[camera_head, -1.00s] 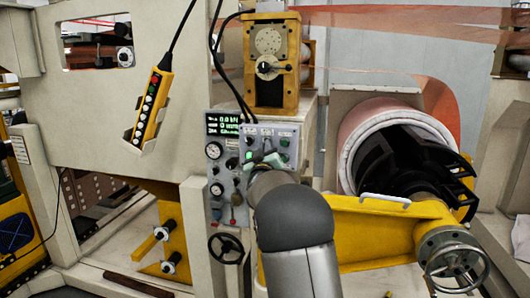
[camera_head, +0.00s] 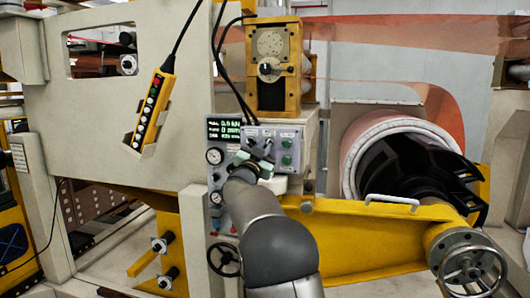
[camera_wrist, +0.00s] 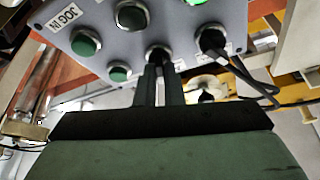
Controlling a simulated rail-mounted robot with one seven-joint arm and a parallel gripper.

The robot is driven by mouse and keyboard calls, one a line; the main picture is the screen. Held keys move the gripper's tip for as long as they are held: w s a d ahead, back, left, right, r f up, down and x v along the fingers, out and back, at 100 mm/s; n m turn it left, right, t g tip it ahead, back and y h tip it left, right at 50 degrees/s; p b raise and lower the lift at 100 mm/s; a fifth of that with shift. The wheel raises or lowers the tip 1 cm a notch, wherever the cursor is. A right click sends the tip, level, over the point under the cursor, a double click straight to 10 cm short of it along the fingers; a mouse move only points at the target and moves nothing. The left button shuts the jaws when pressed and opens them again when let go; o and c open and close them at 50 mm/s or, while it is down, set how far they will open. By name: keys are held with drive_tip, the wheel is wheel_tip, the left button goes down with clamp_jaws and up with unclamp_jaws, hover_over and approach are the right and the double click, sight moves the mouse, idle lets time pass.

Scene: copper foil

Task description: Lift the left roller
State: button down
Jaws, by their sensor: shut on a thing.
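My gripper (camera_head: 258,158) is at the grey control panel (camera_head: 290,132) in the head view. In the wrist view, my gripper (camera_wrist: 158,70) has its two narrow fingers close together, shut on a small black selector switch (camera_wrist: 158,53) on the panel's lower edge. A second black switch (camera_wrist: 211,40) is just to its right, apart from the fingers. Green buttons (camera_wrist: 84,43) sit to the left, one beside a "JOG IN" label. I cannot tell for sure which part is the left roller; a dark roller (camera_head: 95,65) shows through the upper-left window.
A yellow pendant (camera_head: 152,108) hangs from a cable on the left. A yellow arm (camera_head: 365,235) with a handwheel (camera_head: 470,272) and a large roll (camera_head: 365,150) stand on the right. Copper foil (camera_head: 420,35) spans the top.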

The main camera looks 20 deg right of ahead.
drive_tip(key=shift+m+g+h, duration=0.3)
drive_tip(key=shift+m+g, duration=0.2)
drive_tip(key=shift+m, duration=0.7)
drive_tip(key=shift+r, duration=0.1)
drive_tip(key=c, duration=1.5)
unclamp_jaws()
drive_tip(key=shift+c, duration=0.2)
drive_tip(key=b+v, duration=0.2)
drive_tip(key=v, duration=1.5)
drive_tip(key=shift+a+b, duration=0.25)
drive_tip(key=shift+b, duration=0.15)
drive_tip(key=shift+s, duration=0.1)
